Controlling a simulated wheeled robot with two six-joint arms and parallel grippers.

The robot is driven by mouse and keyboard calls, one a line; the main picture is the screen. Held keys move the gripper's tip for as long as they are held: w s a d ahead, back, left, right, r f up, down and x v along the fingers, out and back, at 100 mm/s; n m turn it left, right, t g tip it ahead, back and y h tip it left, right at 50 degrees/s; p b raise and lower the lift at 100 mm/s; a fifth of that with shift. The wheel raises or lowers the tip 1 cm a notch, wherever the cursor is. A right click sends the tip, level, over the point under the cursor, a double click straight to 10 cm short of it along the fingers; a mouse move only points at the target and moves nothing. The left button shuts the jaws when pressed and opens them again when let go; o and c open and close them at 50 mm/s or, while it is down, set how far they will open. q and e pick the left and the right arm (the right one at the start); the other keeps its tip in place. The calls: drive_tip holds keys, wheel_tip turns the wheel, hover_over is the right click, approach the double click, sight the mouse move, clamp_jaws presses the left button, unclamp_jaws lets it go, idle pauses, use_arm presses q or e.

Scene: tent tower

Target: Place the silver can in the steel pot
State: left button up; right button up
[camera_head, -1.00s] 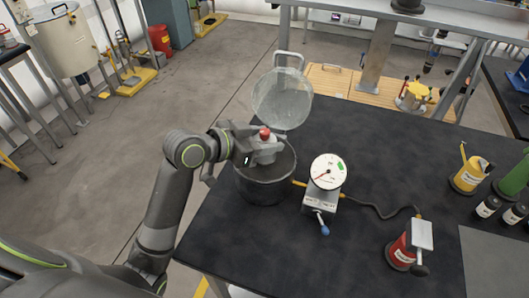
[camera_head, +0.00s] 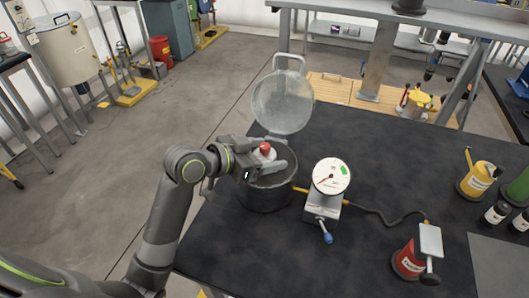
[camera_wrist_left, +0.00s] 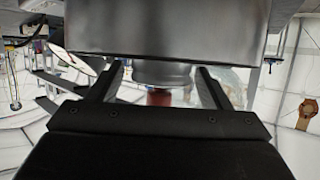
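My left gripper (camera_head: 282,155) is at the pot's rim, with one finger on each side of the can. Its fingers (camera_wrist_left: 158,75) appear spread, with a narrow gap to the can on each side. My right gripper is out of view.
A round glass-like lid (camera_head: 283,102) stands upright behind the pot. A dial gauge (camera_head: 331,176) stands close on the pot's right, its cable running to a red canister (camera_head: 408,262). A yellow canister (camera_head: 476,180) and bottles are at far right. The black table (camera_head: 385,165) is clear between.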

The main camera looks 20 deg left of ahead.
use_arm(q)
drive_tip(key=shift+r, duration=0.2)
drive_tip(key=shift+s+a, duration=0.2)
drive_tip(key=shift+a, duration=0.05)
drive_tip(key=v, duration=1.1)
drive_tip(key=shift+s+r, duration=0.1)
drive_tip(key=shift+s, duration=0.05)
idle(0.4)
